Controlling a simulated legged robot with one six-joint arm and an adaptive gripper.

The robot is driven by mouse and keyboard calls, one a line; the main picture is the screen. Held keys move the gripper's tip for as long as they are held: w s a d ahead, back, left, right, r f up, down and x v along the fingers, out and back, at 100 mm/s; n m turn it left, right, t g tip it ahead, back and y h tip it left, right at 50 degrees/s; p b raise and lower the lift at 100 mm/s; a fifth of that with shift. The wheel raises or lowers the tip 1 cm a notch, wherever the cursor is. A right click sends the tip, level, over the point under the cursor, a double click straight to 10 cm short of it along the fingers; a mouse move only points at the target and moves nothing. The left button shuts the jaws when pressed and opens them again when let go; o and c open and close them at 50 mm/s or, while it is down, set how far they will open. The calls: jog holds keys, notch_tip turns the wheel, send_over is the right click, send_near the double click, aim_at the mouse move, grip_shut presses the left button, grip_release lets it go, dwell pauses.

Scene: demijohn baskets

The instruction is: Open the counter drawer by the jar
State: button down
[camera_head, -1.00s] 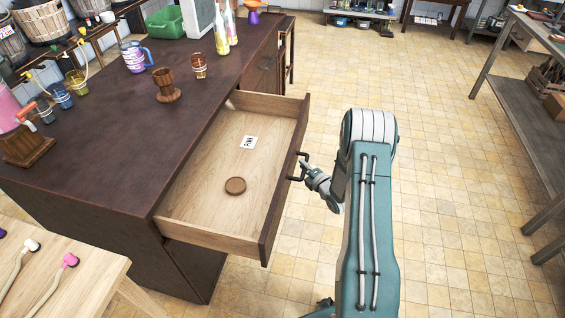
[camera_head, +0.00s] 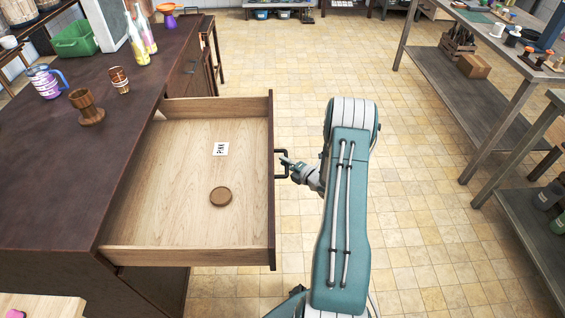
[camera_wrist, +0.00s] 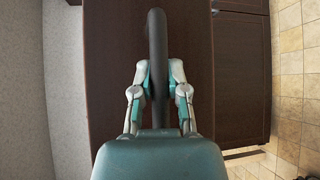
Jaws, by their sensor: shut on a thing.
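The counter drawer (camera_head: 140,254) stands wide open, pulled out to the right from the dark counter (camera_head: 60,180). Its inside is pale wood, with a white label card and a round brown disc on its floor. My gripper (camera_head: 286,166) is shut on the dark drawer handle (camera_head: 279,152). In the wrist view the handle (camera_wrist: 157,40) runs upright between the two fingers (camera_wrist: 159,85), in front of the dark drawer front (camera_wrist: 112,60). A labelled mug-like jar with a blue handle (camera_head: 46,84) stands on the counter; I cannot tell if it is the task's jar.
A wooden goblet (camera_head: 88,108), a small brown cup (camera_head: 119,80) and bottles (camera_head: 138,38) stand on the counter. Metal shelving tables (camera_head: 490,85) line the right side. The tiled floor (camera_head: 420,210) between is clear.

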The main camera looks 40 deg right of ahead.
jog(key=shift+f, duration=0.2)
jog(key=c, duration=0.6)
grip_release()
jog(key=shift+c, duration=0.2)
jog(key=shift+r, duration=0.1)
jog(key=s+d+r, duration=0.1)
jog(key=s+d, duration=0.1)
jog(key=s, duration=0.9)
jog(key=shift+s+r, duration=0.25)
jog(key=shift+s, duration=0.05)
